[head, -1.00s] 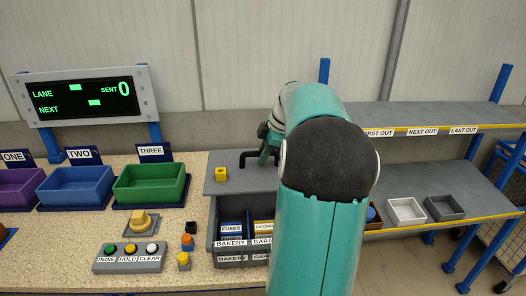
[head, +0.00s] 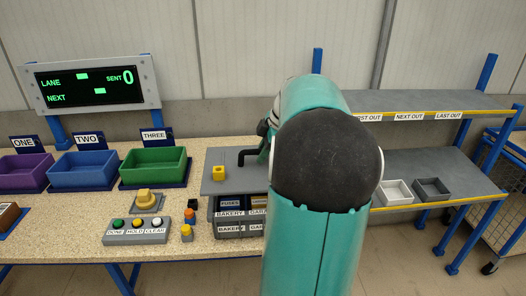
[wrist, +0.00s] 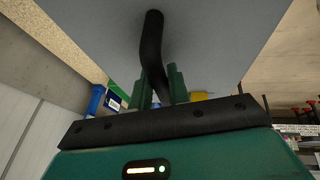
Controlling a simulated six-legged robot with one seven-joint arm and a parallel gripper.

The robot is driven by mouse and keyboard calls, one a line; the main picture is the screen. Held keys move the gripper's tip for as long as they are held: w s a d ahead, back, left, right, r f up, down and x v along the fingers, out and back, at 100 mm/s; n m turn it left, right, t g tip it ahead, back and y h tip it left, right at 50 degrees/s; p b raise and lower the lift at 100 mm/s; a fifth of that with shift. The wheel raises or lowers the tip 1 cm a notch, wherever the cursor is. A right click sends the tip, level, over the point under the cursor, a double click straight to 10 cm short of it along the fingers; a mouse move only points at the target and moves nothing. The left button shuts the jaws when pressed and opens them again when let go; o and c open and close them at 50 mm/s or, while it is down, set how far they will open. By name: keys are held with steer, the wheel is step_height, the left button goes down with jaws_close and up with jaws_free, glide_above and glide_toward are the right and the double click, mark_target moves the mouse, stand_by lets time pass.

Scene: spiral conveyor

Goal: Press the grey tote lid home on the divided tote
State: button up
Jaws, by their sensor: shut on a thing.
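My gripper (wrist: 163,85) is shut on the black handle (wrist: 152,45) in the wrist view, with the lid's grey face (wrist: 215,40) filling the upper middle. In the head view my arm hides most of the gripper and the lid's right part. The divided tote (head: 238,231) stands on the counter, its front labelled BAKERY. The lid is over its rear part; the front compartments still show. I cannot tell whether lid and tote touch.
Green (head: 153,162), blue (head: 83,170) and purple (head: 25,173) trays stand at the left. A button box (head: 137,232) and a yellow push button (head: 147,199) are left of the tote. A shelf (head: 440,165) with white (head: 395,192) and dark (head: 432,188) trays is at the right.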

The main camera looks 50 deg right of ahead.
mark_target(265, 164)
steer(key=shift+s+d, duration=0.1)
steer(key=shift+d, duration=0.15)
steer(key=shift+w+f, duration=0.1)
steer(key=shift+w, duration=0.1)
steer(key=shift+a, duration=0.1)
steer(key=shift+s, duration=0.15)
steer(key=shift+f, duration=2.9)
steer(key=shift+f, duration=1.2)
steer(key=o, duration=0.9)
